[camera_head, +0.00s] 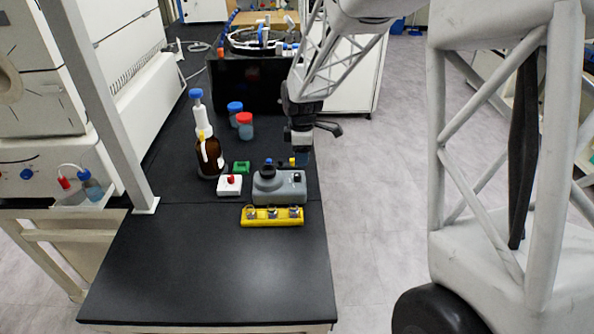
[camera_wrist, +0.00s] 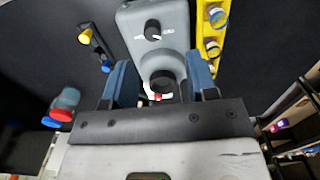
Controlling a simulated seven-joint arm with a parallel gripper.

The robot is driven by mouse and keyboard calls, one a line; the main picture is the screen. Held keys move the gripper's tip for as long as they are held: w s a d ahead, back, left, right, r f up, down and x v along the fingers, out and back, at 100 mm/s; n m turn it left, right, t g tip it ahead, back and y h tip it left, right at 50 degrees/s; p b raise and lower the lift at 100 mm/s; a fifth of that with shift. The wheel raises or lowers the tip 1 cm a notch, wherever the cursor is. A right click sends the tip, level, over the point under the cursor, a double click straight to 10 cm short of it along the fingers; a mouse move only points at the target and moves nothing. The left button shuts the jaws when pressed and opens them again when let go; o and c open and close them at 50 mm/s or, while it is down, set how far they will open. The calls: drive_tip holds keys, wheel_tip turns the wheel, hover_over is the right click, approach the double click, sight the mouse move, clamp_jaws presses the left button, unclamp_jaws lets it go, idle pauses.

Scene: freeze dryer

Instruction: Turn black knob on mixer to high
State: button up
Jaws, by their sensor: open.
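The grey mixer (camera_head: 290,196) stands on the black bench, with a dark round cup on its top left. In the wrist view the mixer (camera_wrist: 176,14) shows its black knob (camera_wrist: 153,29) on the top face, with small white marks around it. The knob setting is too small to read. The mixer's dark round cup (camera_wrist: 163,80) lies nearer to my gripper in that view. My gripper (camera_wrist: 159,62) is open, with its two blue fingers apart on either side of the mixer in the picture and nothing between them gripped. In the head view my gripper (camera_head: 304,155) hangs just behind and above the mixer.
A yellow rack (camera_head: 272,223) with several small vials lies in front of the mixer. The front bench (camera_head: 210,275) is clear.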

sight(298, 174)
drive_tip(key=shift+w+a+f+n, duration=0.4)
drive_tip(key=shift+w+a+f, duration=0.1)
drive_tip(key=shift+w+f, duration=0.3)
drive_tip(key=shift+s, duration=0.1)
drive_tip(key=shift+f, duration=0.1)
drive_tip(key=shift+f, duration=3.9)
drive_tip(key=c, duration=0.9)
